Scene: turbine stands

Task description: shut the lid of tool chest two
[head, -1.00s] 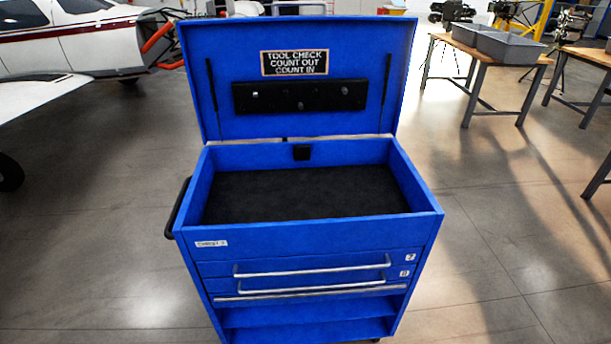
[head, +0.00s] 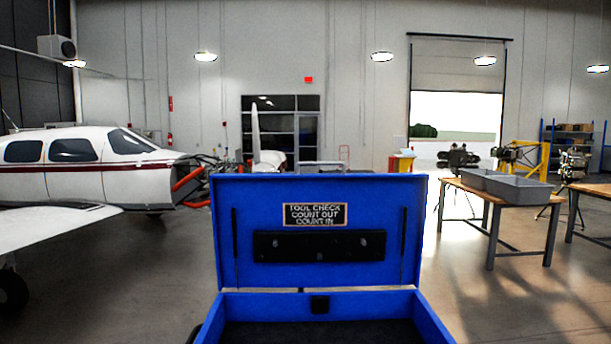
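The blue tool chest (head: 435,325) stands directly in front of me, its lower part cut off by the bottom of the head view. Its lid (head: 320,277) stands open and upright at the back. The lid's inner face carries a "TOOL CHECK COUNT OUT COUNT IN" sign (head: 315,215) and a black strip (head: 319,246). Thin dark struts run along both sides of the lid. The visible part of the top compartment has a dark floor. The chest's label is out of view now. Neither of my grippers shows.
A white aircraft (head: 85,180) with its wing (head: 50,220) stands at the left. A wooden table (head: 475,190) with grey bins (head: 515,188) stands at the right, with another table (head: 595,190) beyond. Open floor lies on both sides of the chest.

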